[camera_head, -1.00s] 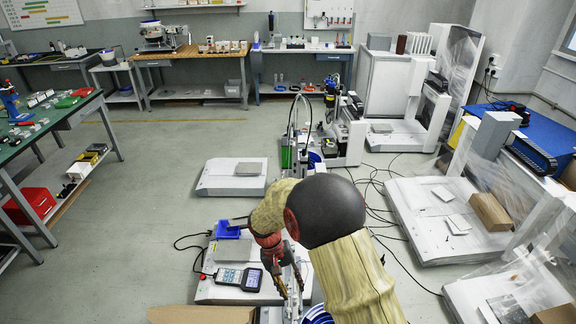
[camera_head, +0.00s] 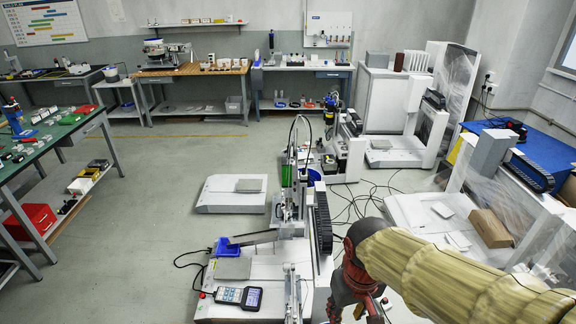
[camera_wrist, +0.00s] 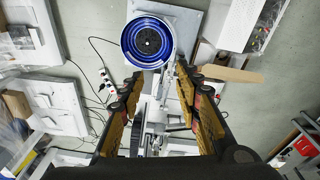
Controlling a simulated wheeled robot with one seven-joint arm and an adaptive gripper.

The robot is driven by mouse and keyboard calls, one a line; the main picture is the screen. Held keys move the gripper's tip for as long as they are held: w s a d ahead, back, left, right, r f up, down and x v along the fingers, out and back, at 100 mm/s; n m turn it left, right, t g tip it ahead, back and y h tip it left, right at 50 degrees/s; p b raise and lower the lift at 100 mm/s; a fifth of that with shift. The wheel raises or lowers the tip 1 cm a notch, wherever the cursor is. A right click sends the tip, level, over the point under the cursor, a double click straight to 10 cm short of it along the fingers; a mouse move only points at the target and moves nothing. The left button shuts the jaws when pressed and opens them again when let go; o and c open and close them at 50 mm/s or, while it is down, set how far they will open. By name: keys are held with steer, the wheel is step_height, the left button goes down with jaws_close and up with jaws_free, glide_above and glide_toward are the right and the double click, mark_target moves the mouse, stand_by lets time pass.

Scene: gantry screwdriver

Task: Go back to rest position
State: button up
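My gripper is open and empty in the wrist view (camera_wrist: 150,85), with its two fingers spread apart over the gantry machine (camera_wrist: 150,125). In the head view my gripper (camera_head: 370,312) is only partly visible at the lower edge, right of the gantry machine (camera_head: 322,215). A blue bowl-shaped feeder (camera_wrist: 147,42) shows beyond the fingertips in the wrist view, apart from them. No held thing shows between the fingers. A screwdriver cannot be clearly made out.
A handheld controller (camera_head: 238,297) and a blue bin (camera_head: 226,246) sit on the machine's white base. Plastic-wrapped machines (camera_head: 530,200) stand at the right. A green-topped table (camera_head: 50,140) stands at the left. The floor (camera_head: 140,220) between is clear.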

steer(key=s+d+r+m+t+p, duration=0.1)
steer(key=s+d+r+t, duration=0.1)
steer(key=r, duration=0.4)
steer(key=s+d+r+m+t+p, duration=0.1)
steer(key=s+d+r+t, duration=0.1)
steer(key=s+d+r, duration=0.2)
steer(key=shift+v, duration=1.15)
steer(key=shift+w, duration=0.1)
steer(key=shift+c, duration=0.2)
